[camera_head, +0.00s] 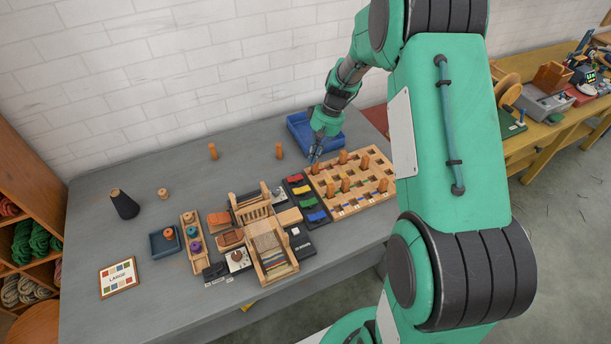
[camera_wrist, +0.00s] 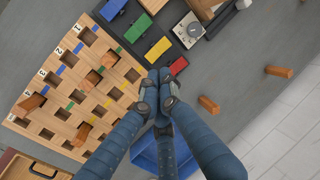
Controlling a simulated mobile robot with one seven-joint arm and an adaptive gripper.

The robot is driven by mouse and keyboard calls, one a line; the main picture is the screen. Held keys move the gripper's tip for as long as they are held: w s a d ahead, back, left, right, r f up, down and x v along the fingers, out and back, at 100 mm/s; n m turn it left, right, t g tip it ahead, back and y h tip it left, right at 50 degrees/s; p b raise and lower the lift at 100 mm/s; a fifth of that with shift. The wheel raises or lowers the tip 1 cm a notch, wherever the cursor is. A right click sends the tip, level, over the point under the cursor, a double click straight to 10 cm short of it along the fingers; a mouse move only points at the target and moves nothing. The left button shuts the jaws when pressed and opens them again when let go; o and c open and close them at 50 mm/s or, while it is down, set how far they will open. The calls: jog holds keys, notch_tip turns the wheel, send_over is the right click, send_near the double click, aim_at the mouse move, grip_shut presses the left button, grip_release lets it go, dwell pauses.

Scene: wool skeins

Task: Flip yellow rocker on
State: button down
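The yellow rocker (camera_head: 301,190) is one of a row of coloured rockers on a dark panel beside the wooden peg board. It also shows in the wrist view (camera_wrist: 157,49), between the green rocker (camera_wrist: 137,27) and the red rocker (camera_wrist: 178,66). A blue rocker (camera_wrist: 113,8) is at the far end of the row. My gripper (camera_wrist: 158,75) has its fingertips drawn together, with nothing seen between them. In the wrist view the tips appear just below the yellow rocker; I cannot tell their height. In the head view my gripper (camera_head: 316,156) is behind the red rocker's end.
The wooden board (camera_head: 365,200) with upright orange pegs lies right of the panel. A blue tray (camera_head: 300,128) is behind my gripper. A small loom (camera_head: 268,248) stands left of the rockers.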

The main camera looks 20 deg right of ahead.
aim_at(298, 190)
jog(key=shift+a+r+b, duration=0.15)
jog(key=shift+a+b, duration=0.15)
jog(key=shift+b, duration=0.15)
jog(key=b+x, duration=0.3)
jog(key=x, duration=1.1)
dwell(0.4)
